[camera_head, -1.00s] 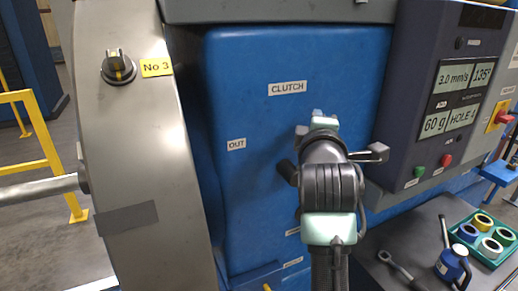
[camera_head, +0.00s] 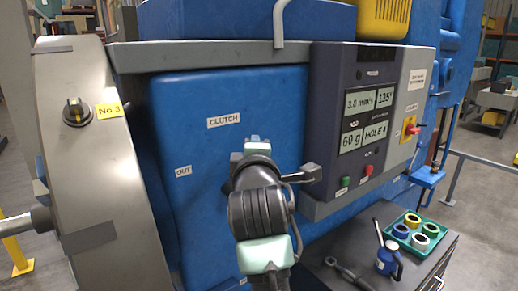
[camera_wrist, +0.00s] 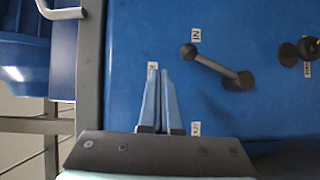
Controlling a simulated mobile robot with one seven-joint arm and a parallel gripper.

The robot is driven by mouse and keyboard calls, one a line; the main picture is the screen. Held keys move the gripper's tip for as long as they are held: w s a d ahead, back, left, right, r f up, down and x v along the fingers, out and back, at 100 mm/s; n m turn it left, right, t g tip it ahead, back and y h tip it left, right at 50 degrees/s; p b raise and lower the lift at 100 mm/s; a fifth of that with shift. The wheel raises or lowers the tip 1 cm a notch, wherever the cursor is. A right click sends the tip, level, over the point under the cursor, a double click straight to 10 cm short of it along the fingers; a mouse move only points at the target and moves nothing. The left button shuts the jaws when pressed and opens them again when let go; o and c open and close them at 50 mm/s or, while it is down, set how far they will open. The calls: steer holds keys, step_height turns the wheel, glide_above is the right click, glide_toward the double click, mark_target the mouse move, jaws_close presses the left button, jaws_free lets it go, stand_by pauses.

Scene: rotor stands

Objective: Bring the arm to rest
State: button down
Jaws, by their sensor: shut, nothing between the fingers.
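My arm (camera_head: 258,210) stands in front of the blue machine's clutch panel (camera_head: 215,90) in the head view, and its wrist hides part of that panel. My gripper (camera_wrist: 159,72) shows in the wrist view with its two blue-grey fingers together and nothing between them. The fingers point at the blue panel; I cannot tell the gap to it. A dark lever (camera_wrist: 218,66) with a ball knob is to the right of the fingertips, apart from them in the picture. One small label is partly hidden behind the fingertips.
A grey console (camera_head: 365,120) with displays and buttons is right of my arm. A dark bench (camera_head: 400,225) at lower right holds a green tray (camera_head: 418,245) of coloured rings, a blue bottle (camera_head: 388,260) and a wrench (camera_head: 345,272). A steel housing (camera_head: 85,170) stands left.

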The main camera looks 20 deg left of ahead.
steer(key=s+d+r+m+t+h+b, duration=0.4)
steer(key=s+d+r+m+t, duration=0.1)
steer(key=s+d+m, duration=0.6)
steer(key=s+d+r+m+t+h+b, duration=0.3)
steer(key=s+d+r+m+t+b, duration=0.2)
steer(key=s+d+m, duration=0.6)
step_height(320, 180, up, 2)
steer(key=shift+s+d+r+m+t+h, duration=0.3)
steer(key=shift+s+d+t+h, duration=0.1)
steer(key=shift+s+d+t, duration=0.4)
steer(key=shift+a, duration=0.1)
